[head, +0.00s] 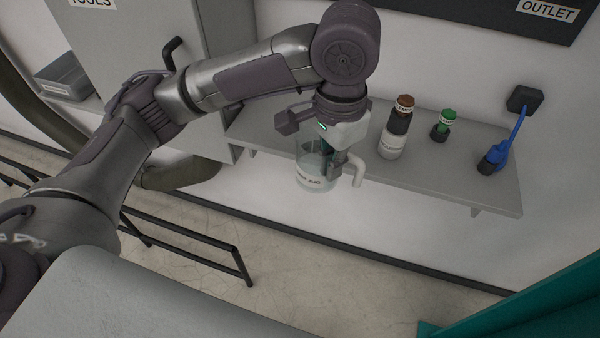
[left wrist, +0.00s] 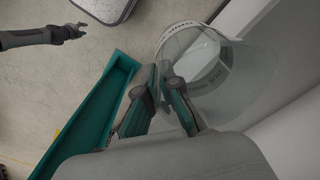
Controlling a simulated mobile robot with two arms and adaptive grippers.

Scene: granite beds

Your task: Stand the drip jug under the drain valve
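The drip jug (head: 312,176) is a clear vessel with a printed white label and a pale handle on its right. In the head view it overlaps the front edge of the wall shelf. My left gripper (head: 329,163) is at the jug, with its fingers closed at the jug's wall. In the left wrist view the clear jug (left wrist: 235,85) lies right of the fingertips (left wrist: 162,76), which sit close together at its rim. My right gripper (left wrist: 72,31) shows small at the upper left, away from the jug; its finger opening is unclear. I see no drain valve.
The grey shelf (head: 440,185) carries a brown-capped bottle (head: 394,135), a small green-topped item (head: 444,125) and a blue-handled tool (head: 507,148) by a black wall block (head: 524,99). A grey cabinet (head: 140,60) stands left. A black rail (head: 200,245) stands low.

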